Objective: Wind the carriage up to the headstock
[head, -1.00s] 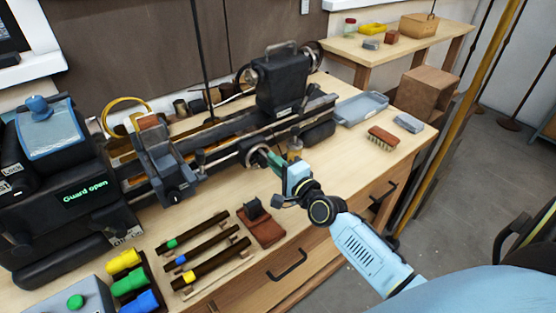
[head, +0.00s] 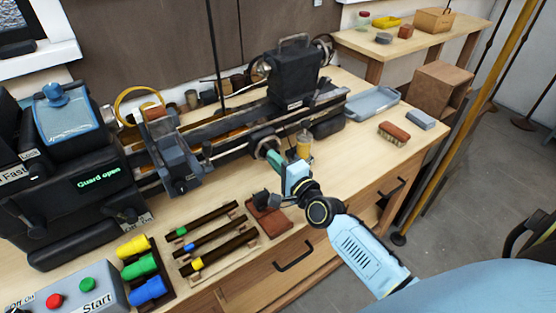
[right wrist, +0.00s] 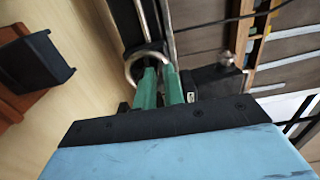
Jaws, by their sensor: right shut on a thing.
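The lathe carriage (head: 172,158) sits on the bed close to the right of the dark headstock (head: 58,165), whose display reads "Guard open". A round metal handwheel (head: 263,143) stands on the front of the lathe, right of the carriage. My right gripper (head: 274,157) is at this handwheel, with its green fingers shut on it. In the right wrist view the fingers (right wrist: 160,80) meet at a shiny metal ring, the handwheel (right wrist: 134,66); the exact part gripped is partly hidden. My left gripper is not in view.
The black tailstock (head: 292,75) stands on the bed farther right. In front lie several dark rods (head: 215,235) with coloured bands, a red-brown block (head: 268,217), coloured cylinders (head: 140,265) and a control box (head: 75,295). A brush (head: 394,133) and blue-grey tray (head: 372,103) are at right.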

